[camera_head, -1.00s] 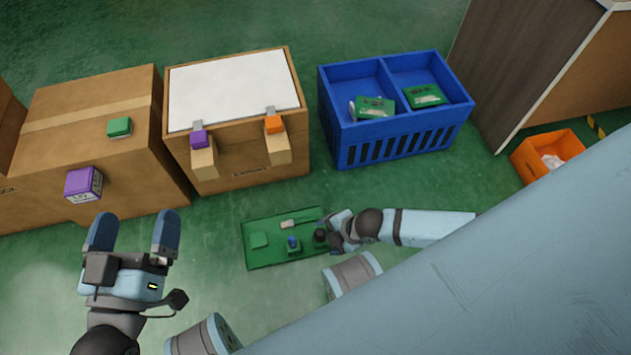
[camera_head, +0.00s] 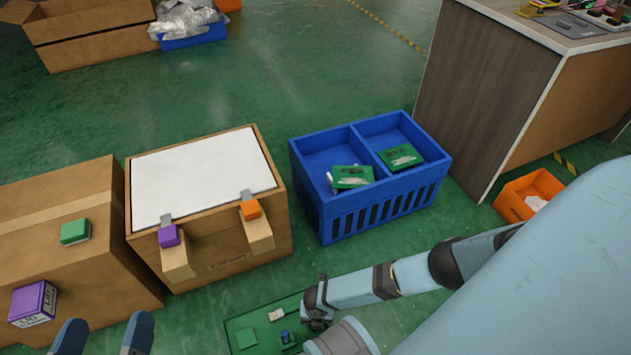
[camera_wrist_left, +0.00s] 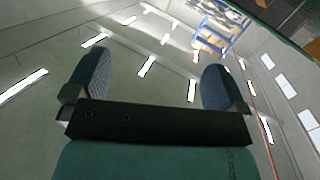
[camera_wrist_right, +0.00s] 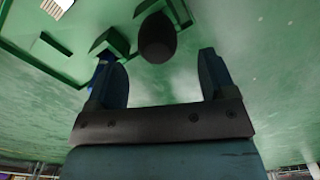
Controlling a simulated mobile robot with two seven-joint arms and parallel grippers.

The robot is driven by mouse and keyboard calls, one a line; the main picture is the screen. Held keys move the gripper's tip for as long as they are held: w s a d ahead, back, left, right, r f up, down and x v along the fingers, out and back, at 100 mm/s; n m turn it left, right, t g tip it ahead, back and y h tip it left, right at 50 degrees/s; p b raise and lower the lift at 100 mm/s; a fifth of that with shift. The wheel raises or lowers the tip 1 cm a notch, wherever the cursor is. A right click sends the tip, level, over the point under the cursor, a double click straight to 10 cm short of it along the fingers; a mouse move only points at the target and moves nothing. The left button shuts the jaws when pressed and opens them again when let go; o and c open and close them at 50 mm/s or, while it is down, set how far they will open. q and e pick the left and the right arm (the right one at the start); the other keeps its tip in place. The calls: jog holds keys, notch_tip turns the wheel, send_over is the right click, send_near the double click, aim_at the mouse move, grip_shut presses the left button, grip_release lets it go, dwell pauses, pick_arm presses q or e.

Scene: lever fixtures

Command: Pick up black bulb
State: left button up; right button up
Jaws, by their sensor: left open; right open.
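The black bulb (camera_wrist_right: 157,38) shows in the right wrist view as a dark rounded knob just beyond and between my right fingertips. My right gripper (camera_wrist_right: 160,70) is open around empty space, its fingers pointing toward the bulb. In the head view the right arm reaches to the right side of a green board (camera_head: 240,322) on the floor; the bulb is hard to tell from the dark gripper there. A small blue piece (camera_head: 285,337) sits on the board. My left gripper (camera_head: 104,335) is open and empty at the bottom left; its wrist view (camera_wrist_left: 150,90) shows nothing between the fingers.
Another carton (camera_head: 95,260) stands left. A wooden counter (camera_head: 480,90) and orange bin (camera_head: 515,200) are at right.

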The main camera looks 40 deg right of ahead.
jog(key=shift+f, duration=0.5)
jog(key=f+b, duration=0.2)
jog(key=f, duration=0.1)
jog(key=f+b, duration=0.1)
jog(key=shift+a+f+b, duration=0.25)
jog(key=shift+f+b, duration=0.05)
jog(key=shift+f, duration=0.2)
jog(key=shift+r, duration=0.1)
pick_arm(q)
jog(key=shift+w+a+m+t+h, duration=0.2)
jog(key=shift+w+a+m, duration=0.1)
jog(key=shift+w+m, duration=0.25)
jog(key=shift+w+a+m+t+h, duration=0.1)
jog(key=shift+w+a+m+t, duration=0.25)
jog(key=shift+m, duration=0.3)
pick_arm(e)
jog(key=c, duration=1)
pick_arm(q)
jog(key=shift+d, duration=0.1)
pick_arm(e)
jog(key=shift+r, duration=0.1)
